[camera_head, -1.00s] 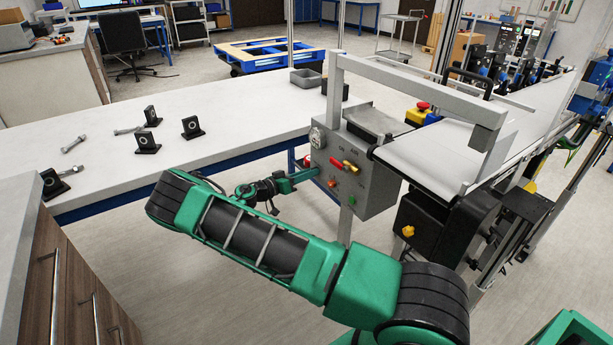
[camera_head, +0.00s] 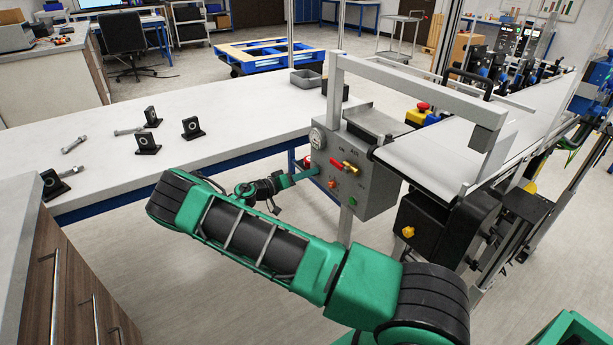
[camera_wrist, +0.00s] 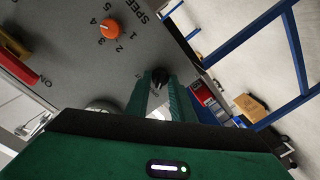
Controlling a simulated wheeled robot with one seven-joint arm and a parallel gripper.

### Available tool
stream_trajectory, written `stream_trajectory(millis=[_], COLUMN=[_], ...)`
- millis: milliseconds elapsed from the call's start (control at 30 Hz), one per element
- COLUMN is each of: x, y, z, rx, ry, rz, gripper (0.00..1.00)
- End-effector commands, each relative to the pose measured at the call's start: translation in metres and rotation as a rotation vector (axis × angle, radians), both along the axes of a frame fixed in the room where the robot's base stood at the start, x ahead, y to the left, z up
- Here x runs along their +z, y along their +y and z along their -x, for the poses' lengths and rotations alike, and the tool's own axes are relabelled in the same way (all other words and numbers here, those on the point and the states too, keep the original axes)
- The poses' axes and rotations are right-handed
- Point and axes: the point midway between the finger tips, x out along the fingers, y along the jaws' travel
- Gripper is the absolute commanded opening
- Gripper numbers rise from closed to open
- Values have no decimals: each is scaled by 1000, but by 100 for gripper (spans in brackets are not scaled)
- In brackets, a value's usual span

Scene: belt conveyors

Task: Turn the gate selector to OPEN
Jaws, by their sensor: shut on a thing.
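A grey control box (camera_head: 372,185) hangs at the near end of the belt conveyor. The gate selector, a small black knob (camera_wrist: 160,76), sits on its panel in the wrist view. My gripper (camera_wrist: 161,88) has its two green fingers shut on this knob, one on each side. Lettering beside the knob is mostly hidden by a finger, so I cannot read its setting. In the head view my gripper (camera_head: 312,173) reaches the left part of the panel from the left, and the knob cannot be made out there.
An orange speed dial (camera_wrist: 110,28) with numbers is close to the knob. A red and yellow handle (camera_head: 345,165), a green button (camera_head: 352,201) and a round gauge (camera_head: 317,138) share the box. A white worktable (camera_head: 235,100) with several parts stands behind my arm. Floor shows below the box.

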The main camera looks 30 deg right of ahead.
Motion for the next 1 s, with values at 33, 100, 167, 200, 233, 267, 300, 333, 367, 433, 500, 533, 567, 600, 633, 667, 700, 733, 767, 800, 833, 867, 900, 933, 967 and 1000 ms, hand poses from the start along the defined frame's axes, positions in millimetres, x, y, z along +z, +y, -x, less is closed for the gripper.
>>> stream_trajectory(millis=[33,100,167,200,233,267,300,333,367,433,500,533,567,600,633,667,700,733,767,800,833,867,900,933,967,1000], x=[0,0,0,0,0,0,0,0,0,0,0,0,0,0,0,0,0,1,1,1,2,2,3,3,3,3], y=[1,1,1,1,1,1,1,1,1,1,3,5,8,12,17,21,28,33,39,47,53,59,66,72,76,82], z=[-4,-4,-4,-3,-3,-3,-2,-2,-2,-2,-2,-1,-2,-2,-2,-1,-1,0,-1,0,0,1,1,1,2,2], rx=[11,11,11,9,8,8,7,7,6,6,6,6,6,8,9,9,8,9,9,9,9,9,9,9,9,9], ry=[-2,-2,-2,-2,-2,-2,-1,-1,-1,-1,-1,-1,-1,0,0,1,1,0,0,-1,-1,-1,-1,0,0,0], rz=[-2,-2,-2,-2,-1,-2,-1,-1,-1,-1,-1,-1,-2,-2,-2,-2,-3,-2,-2,-2,-2,-2,-2,-1,-1,-2], gripper=[0,29,40,40,40,40,40,40,40,40,40,40,40,40,40,40,40,40,40,40,40,40,40,40,40,40])
